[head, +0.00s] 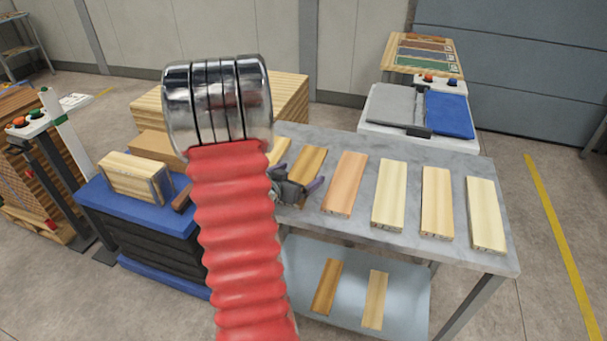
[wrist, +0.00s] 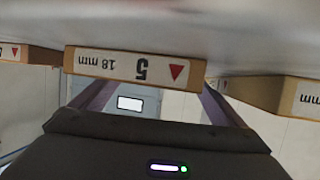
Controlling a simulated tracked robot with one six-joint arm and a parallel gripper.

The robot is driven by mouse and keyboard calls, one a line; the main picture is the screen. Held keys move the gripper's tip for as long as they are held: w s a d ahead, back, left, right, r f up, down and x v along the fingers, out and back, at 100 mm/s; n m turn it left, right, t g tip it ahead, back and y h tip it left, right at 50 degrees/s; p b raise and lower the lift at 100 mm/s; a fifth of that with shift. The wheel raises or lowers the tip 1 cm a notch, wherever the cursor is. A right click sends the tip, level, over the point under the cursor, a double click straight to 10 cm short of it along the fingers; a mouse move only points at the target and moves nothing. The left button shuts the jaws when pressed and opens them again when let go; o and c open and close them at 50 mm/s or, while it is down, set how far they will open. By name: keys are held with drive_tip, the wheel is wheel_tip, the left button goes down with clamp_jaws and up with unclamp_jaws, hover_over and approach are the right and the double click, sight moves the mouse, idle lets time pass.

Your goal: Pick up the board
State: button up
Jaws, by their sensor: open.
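Several flat wooden boards lie in a row on a grey metal table. The board (head: 310,160) at my gripper is a darker tan one, second from the left of those showing. My gripper (head: 298,182) is open at its near end and hides part of it. In the upside-down wrist view, the board's end (wrist: 135,67) carries a label with a 5, "18 mm" and a red triangle. The fingers of my gripper (wrist: 150,98) stand apart towards its two sides. I cannot tell whether they touch it.
An orange-tinted board (head: 345,184) lies just right of my gripper. Two boards lie on the lower shelf (head: 390,290). A blue-topped cart (head: 105,200) with a wood block stands left. A machine with grey and blue pads (head: 405,105) stands behind the table (head: 452,250).

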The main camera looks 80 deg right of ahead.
drive_tip(key=shift+s+d+f, duration=0.2)
drive_tip(key=shift+d, duration=0.4)
drive_tip(key=shift+c, duration=0.6)
drive_tip(key=shift+a, duration=0.1)
drive_tip(key=c, duration=1.3)
drive_tip(key=shift+o, duration=0.2)
